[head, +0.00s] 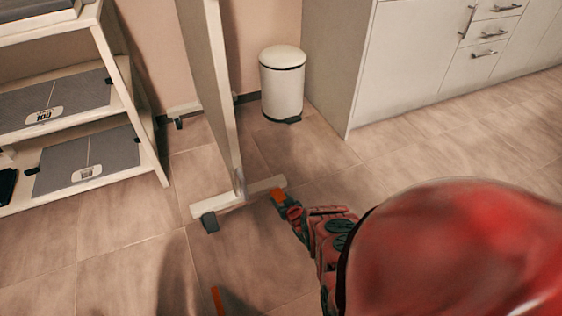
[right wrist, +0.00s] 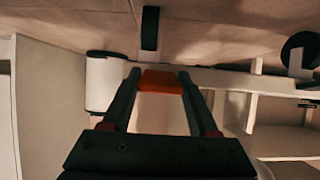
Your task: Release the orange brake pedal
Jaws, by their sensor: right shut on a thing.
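In the right wrist view the orange pedal (right wrist: 160,81) sits between the tips of the two dark fingers (right wrist: 159,78), touching both sides. My red arm hides the floor at the lower right.
The tall panel (head: 213,85) stands on a foot with a dark caster (head: 209,222). A white bin (head: 282,85) stands behind it, cabinets (head: 415,60) at the right, shelves (head: 130,95) at the left. A small orange strip (head: 217,300) shows at the bottom. Floor at left front is clear.

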